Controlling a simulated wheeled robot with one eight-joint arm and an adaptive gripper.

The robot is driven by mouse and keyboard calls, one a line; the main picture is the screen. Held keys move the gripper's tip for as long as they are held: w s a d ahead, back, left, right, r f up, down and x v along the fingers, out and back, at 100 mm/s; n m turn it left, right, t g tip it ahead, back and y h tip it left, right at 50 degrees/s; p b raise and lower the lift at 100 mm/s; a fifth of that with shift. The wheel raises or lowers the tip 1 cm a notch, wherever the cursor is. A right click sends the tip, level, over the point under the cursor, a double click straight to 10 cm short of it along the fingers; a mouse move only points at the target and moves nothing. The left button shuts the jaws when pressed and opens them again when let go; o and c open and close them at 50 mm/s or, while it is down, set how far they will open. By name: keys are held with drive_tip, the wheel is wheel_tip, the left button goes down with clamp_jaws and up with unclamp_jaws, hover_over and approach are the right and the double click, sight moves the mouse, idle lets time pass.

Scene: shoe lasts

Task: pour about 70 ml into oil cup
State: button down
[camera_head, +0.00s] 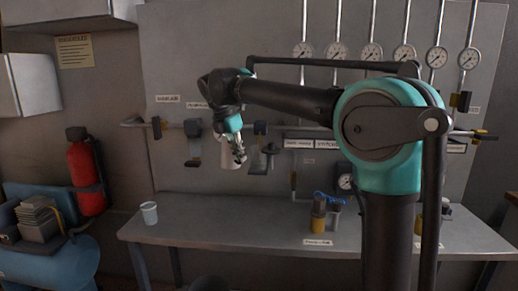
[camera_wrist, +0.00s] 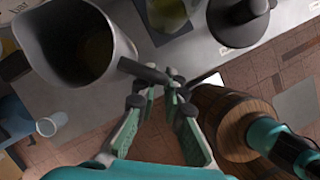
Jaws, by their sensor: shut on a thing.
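My gripper (camera_head: 238,158) is raised above the left half of the bench. In the wrist view my gripper (camera_wrist: 160,92) is shut on the dark handle of a grey jug (camera_wrist: 118,50). The jug also shows in the head view (camera_head: 228,158), partly hidden by the fingers. Some yellowish liquid seems to lie inside it. A pale cup (camera_head: 149,212), which may be the oil cup, stands upright on the bench's left end, below and left of the jug and apart from it. It also shows in the wrist view (camera_wrist: 50,124). Its contents cannot be made out.
The bench (camera_head: 205,215) is clear between the cup and a yellow-and-blue fitting (camera_head: 320,215). Gauges (camera_head: 371,53), pipes and valves line the wall behind. A red extinguisher (camera_head: 84,172) and a blue machine (camera_head: 45,265) stand left of the bench.

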drive_tip(key=shift+w+d+r+m+g+y, duration=0.1)
drive_tip(key=shift+d+r+m+g+y, duration=0.25)
drive_tip(key=shift+y, duration=1.65)
drive_tip(key=shift+w+d+r+m+g+y, duration=0.1)
drive_tip(key=shift+d+y, duration=0.45)
drive_tip(key=shift+y, duration=1.45)
drive_tip(key=shift+d+r+m+g+y, duration=0.2)
drive_tip(key=shift+d+y, duration=0.25)
drive_tip(key=shift+y, duration=1.55)
drive_tip(key=shift+a+r+y+p, duration=0.15)
drive_tip(key=shift+r+y+p, duration=0.2)
drive_tip(key=shift+y, duration=0.55)
drive_tip(key=shift+a+f+y, duration=0.1)
drive_tip(key=shift+f+y, duration=0.2)
drive_tip(key=shift+y, duration=0.6)
drive_tip(key=shift+r+y, duration=0.1)
drive_tip(key=shift+y, duration=0.2)
drive_tip(key=shift+n+h, duration=0.35)
drive_tip(key=shift+h, duration=1.35)
